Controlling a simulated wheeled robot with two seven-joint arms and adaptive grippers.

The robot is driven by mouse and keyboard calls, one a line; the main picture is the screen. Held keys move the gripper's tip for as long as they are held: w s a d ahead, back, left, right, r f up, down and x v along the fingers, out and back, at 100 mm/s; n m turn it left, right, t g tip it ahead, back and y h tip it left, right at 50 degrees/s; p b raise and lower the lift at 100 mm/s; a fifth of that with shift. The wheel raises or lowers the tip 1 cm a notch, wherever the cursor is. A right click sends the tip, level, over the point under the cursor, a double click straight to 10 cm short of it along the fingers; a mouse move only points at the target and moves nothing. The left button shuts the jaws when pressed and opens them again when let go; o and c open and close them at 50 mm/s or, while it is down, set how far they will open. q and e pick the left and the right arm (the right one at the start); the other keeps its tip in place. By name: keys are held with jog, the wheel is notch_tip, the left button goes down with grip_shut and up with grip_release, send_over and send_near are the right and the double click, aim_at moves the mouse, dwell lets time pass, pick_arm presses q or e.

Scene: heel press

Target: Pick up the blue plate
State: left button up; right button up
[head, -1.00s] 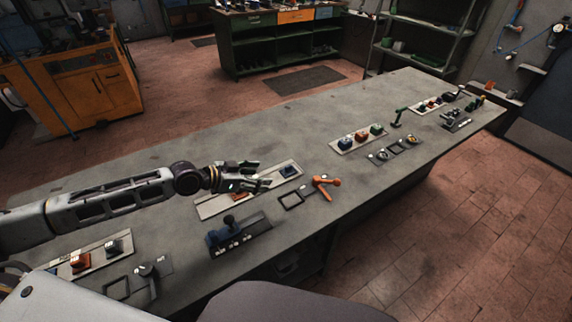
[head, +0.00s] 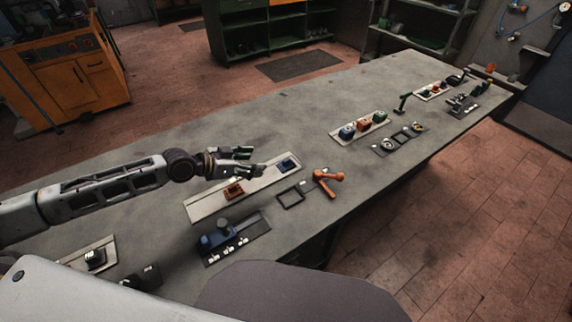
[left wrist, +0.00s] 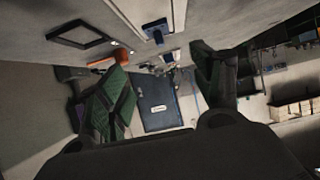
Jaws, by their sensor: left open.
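A small blue plate (head: 287,165) lies at the far right end of a long light panel on the grey bench. It also shows at the top of the left wrist view (left wrist: 157,30). My left gripper (head: 250,161) is open and empty, to the left of the blue plate and apart from it. In the left wrist view, its two dark green fingers (left wrist: 160,66) stand wide apart, with the blue plate beyond and above the gap. My right gripper is not in view.
An orange-red piece (head: 234,190) sits on the same panel. Right of it are a black square frame (head: 291,199) and an orange lever (head: 327,181). A blue block unit (head: 216,240) stands nearer. Behind the panel the bench (head: 270,115) is clear.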

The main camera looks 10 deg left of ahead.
aim_at(285, 160)
pick_arm(q)
jog(key=shift+x, duration=0.9)
jog(key=shift+w+d+f, duration=0.2)
jog(key=shift+w+d, duration=0.05)
jog(key=shift+w, duration=0.1)
jog(key=shift+w+d+f, duration=0.25)
jog(key=shift+w+d, duration=0.05)
jog(key=shift+w, duration=0.05)
jog(key=shift+x, duration=1.1)
jog(key=shift+w+d+f, duration=0.25)
jog(key=shift+w+d, duration=0.1)
jog(key=shift+w+d+f, duration=0.35)
jog(key=shift+w+d, duration=0.05)
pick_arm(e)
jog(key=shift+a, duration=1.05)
pick_arm(q)
jog(key=shift+w+d+f, duration=0.1)
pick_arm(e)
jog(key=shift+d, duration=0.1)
